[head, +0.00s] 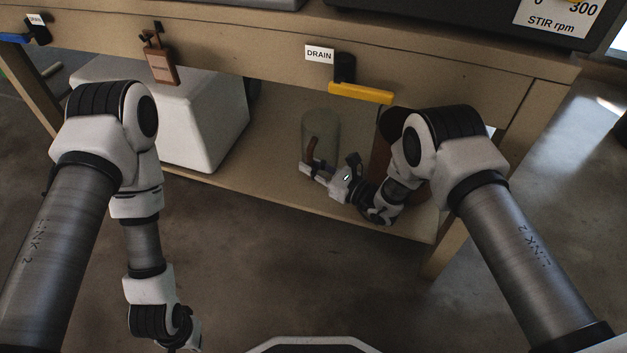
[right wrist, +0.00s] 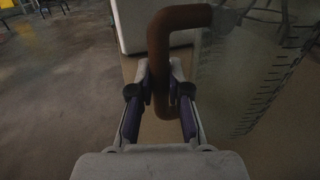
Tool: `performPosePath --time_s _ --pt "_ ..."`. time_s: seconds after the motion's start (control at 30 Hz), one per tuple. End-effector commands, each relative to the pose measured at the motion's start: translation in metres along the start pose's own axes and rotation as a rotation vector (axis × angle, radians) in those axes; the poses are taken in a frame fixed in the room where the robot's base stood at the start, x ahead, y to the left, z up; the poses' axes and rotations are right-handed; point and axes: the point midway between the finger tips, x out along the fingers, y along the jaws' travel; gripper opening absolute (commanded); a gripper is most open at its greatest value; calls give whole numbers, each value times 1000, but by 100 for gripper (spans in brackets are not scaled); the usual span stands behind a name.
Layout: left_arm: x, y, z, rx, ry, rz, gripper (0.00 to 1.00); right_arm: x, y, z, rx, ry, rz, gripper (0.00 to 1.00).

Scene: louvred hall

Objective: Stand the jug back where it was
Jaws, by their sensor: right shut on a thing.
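The jug (head: 321,131) is a clear, greenish vessel with a brown handle. It is upright at the lower shelf of the bench; I cannot tell whether its base touches the shelf. My right gripper (head: 312,170) is shut on the jug's handle. In the right wrist view the brown handle (right wrist: 172,45) passes between the fingers of the right gripper (right wrist: 160,88), and the see-through jug wall (right wrist: 245,85) with dark scale marks is to the right.
A large white box (head: 205,115) stands left of the jug on the lower shelf (head: 265,190). A brown object (head: 380,155) is partly hidden behind my right arm. A yellow drain handle (head: 361,93) juts out above, beside a DRAIN label (head: 319,54). A brown tag (head: 160,65) hangs at left.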

Motion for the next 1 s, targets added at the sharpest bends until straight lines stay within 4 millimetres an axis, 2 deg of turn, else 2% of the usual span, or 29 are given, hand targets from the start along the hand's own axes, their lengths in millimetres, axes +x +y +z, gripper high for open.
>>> performPosePath --time_s 0.07,0.1,0.2,0.57,0.6,0.67,1.0 --pt "13 0 0 -2 2 0 0 0 -13 -6 -5 -4 -3 0" --pt "24 0 -1 -3 3 0 0 0 -10 -21 -1 -1 0 0" --pt "40 -1 -4 1 13 -2 0 0 -9 -38 -2 -1 0 0" --pt "38 -1 -7 5 20 -2 0 0 -9 -38 -2 -1 -1 0" --pt "38 -1 -7 5 20 -3 0 0 -9 -38 -2 -1 -1 24" --pt "37 -1 -7 5 20 -2 0 0 -9 -37 -2 -1 -1 42" --pt "35 -1 -7 4 19 -2 0 0 -9 -33 -2 -1 -1 42"
